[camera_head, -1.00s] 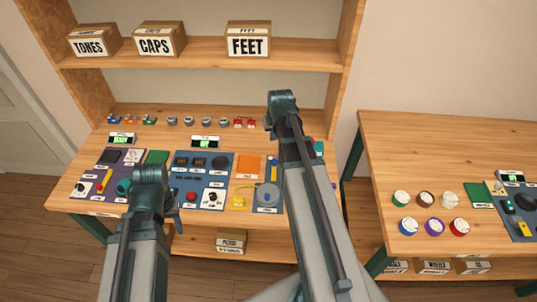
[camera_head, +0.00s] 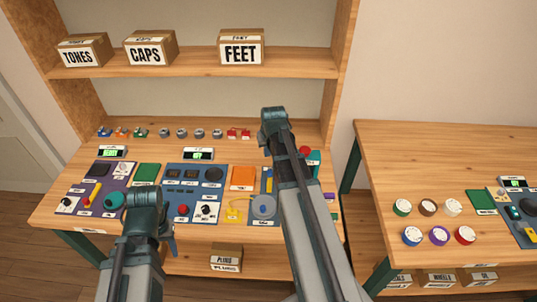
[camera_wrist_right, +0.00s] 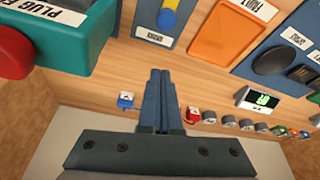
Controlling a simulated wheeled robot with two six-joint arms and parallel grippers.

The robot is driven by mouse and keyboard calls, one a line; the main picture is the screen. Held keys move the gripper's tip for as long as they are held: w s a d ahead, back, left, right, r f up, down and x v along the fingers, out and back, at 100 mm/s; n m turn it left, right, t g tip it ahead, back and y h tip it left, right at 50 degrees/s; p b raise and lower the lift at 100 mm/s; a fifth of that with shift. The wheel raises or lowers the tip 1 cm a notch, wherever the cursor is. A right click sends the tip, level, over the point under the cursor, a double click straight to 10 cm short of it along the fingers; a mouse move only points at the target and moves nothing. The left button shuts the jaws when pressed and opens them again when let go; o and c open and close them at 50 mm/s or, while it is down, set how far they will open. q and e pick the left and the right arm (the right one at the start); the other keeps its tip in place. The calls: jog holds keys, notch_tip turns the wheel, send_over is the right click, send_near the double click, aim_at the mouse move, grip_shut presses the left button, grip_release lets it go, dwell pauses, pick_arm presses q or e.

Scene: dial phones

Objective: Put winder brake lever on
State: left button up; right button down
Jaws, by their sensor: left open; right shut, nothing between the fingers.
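A blue-grey panel (camera_head: 254,216) on the left bench carries a grey round disc (camera_head: 263,206), a yellow part (camera_head: 236,214) and a blue-and-yellow lever-like part (camera_head: 268,182). In the right wrist view the lever-like part (camera_wrist_right: 168,18) is at the top, with a label too small to read for certain. My right gripper (camera_wrist_right: 161,76) is shut and empty above the back of the bench, near small red and blue parts; the head view mostly hides its fingers. My left gripper (camera_head: 146,198) is open over the front of the bench; its fingers are largely hidden.
An orange tray (camera_head: 243,178) and purple (camera_head: 75,202) and blue (camera_head: 190,215) panels fill the bench. A row of small parts (camera_head: 198,133) stands along the back. A teal box (camera_wrist_right: 70,40) with a red knob is close to my right gripper. A second table (camera_head: 440,150) is at right.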

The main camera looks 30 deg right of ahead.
aim_at(269, 173)
jog(key=b+x, duration=0.3)
jog(key=x, duration=0.1)
jog(key=shift+w+f, duration=0.1)
jog(key=shift+f, duration=0.25)
jog(key=shift+s+f+b, duration=0.2)
jog(key=shift+s+b, duration=0.05)
jog(key=shift+b, duration=0.15)
jog(key=s, duration=0.2)
jog(key=s+a, duration=0.1)
jog(key=shift+s+r, duration=0.2)
jog(key=shift+r, duration=0.1)
jog(key=s+a, duration=0.1)
jog(key=s, duration=0.1)
jog(key=shift+s+a, duration=0.35)
jog(key=shift+w, duration=0.1)
